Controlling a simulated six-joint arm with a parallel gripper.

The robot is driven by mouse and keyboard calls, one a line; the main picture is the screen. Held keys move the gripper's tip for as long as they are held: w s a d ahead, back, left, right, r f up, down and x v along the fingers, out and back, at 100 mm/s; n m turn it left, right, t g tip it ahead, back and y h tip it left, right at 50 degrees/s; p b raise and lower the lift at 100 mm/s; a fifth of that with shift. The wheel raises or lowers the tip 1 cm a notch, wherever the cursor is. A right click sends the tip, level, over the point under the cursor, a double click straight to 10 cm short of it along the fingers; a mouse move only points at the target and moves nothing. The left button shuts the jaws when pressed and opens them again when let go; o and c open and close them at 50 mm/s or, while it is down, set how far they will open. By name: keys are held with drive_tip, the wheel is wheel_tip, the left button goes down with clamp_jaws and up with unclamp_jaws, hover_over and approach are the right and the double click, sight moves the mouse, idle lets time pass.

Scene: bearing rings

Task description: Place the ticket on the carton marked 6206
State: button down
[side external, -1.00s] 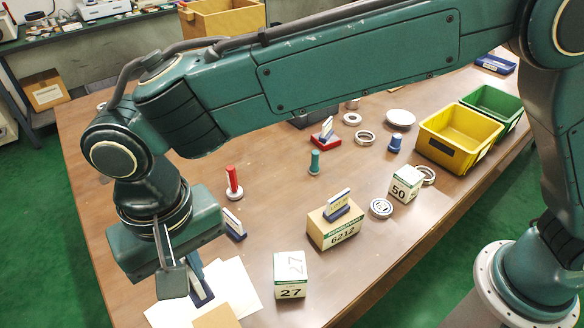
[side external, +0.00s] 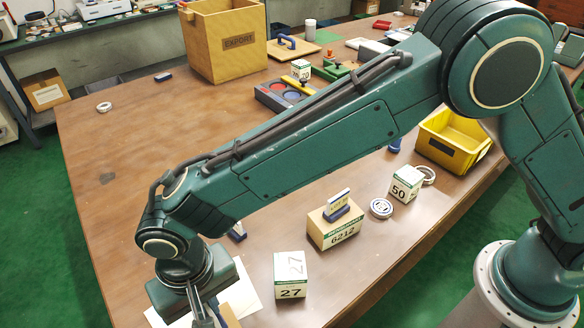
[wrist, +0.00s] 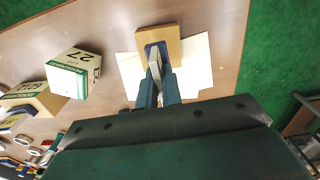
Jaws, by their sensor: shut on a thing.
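My gripper (wrist: 157,80) is shut on a ticket, a pale upright card (wrist: 154,62) in a dark blue foot (wrist: 163,48). In the wrist view the foot lies over a plain tan carton (wrist: 182,48) on white sheets. I cannot tell whether the foot touches the carton top, and no number shows on it. In the side view my gripper (side external: 203,318) is at the bottom edge, the held ticket is hidden or cut off, and only a bit of the tan carton (side external: 230,314) shows. Another carton (side external: 334,232), marked 6212, carries its own ticket (side external: 337,204).
A white box marked 27 (side external: 291,274) stands right of the white sheets (side external: 246,296). A box marked 50 (side external: 405,183), a bearing ring (side external: 381,208) and a yellow bin (side external: 455,138) are farther right. Another ticket (side external: 238,232) stands behind my wrist.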

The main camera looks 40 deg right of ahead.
drive_tip(key=shift+f, duration=1.9)
drive_tip(key=shift+f, duration=0.1)
drive_tip(key=c, duration=1.6)
unclamp_jaws()
drive_tip(key=shift+o, duration=0.2)
wheel_tip(320, 180, up, 12)
drive_tip(key=shift+r, duration=0.1)
